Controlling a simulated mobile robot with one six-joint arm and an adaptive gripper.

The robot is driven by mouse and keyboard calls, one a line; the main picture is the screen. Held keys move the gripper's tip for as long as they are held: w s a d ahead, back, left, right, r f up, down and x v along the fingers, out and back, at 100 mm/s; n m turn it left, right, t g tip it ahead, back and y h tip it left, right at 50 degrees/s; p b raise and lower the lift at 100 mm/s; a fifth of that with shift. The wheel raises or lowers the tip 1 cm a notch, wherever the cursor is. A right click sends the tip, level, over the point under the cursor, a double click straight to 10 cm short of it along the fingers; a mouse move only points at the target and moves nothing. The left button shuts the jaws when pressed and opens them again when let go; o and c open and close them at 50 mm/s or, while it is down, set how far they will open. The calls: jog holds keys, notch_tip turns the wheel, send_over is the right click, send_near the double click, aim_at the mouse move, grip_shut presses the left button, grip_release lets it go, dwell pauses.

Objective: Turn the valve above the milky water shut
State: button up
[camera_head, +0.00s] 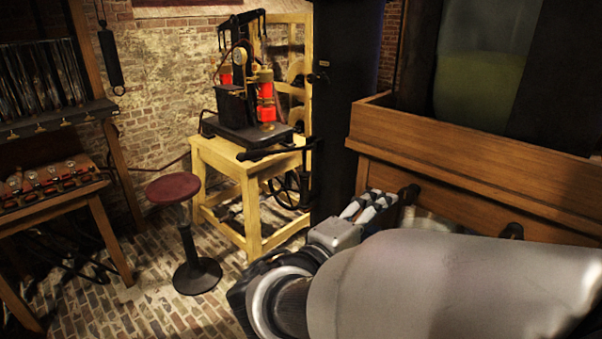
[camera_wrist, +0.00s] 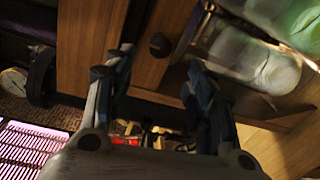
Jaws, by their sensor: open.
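My gripper (camera_head: 375,204) is open and empty in front of the wooden cabinet at right, its fingers reaching toward the panel. A dark knob-like valve (camera_head: 408,194) sticks out of the panel just beyond the fingertips. In the head view, only a pale piece of glass (camera_head: 436,225) shows below the panel, mostly hidden by my arm.
A second dark knob (camera_head: 512,231) sits farther right on the panel. A large jar of greenish liquid (camera_head: 480,85) stands above the wooden ledge (camera_head: 480,140). A dark post (camera_head: 340,100) stands left of the cabinet. A stool (camera_head: 172,188) and wooden table (camera_head: 228,157) stand farther left.

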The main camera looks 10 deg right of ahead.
jog(key=shift+v, duration=1.15)
jog(key=s+d+f+m+g+y, duration=0.3)
jog(key=s+f+g, duration=0.15)
jog(key=s, duration=0.25)
jog(key=s+d+f+m+g+y, duration=0.25)
jog(key=s+d+f+g, duration=0.2)
jog(key=s, duration=0.35)
jog(key=s+a+f+m+t+y, duration=0.1)
jog(key=s+a+m+t+y, duration=0.2)
jog(key=a+y, duration=0.5)
jog(key=a, duration=0.3)
jog(key=shift+a+f+m, duration=0.25)
jog(key=shift+m, duration=0.1)
jog(key=shift+c, duration=0.5)
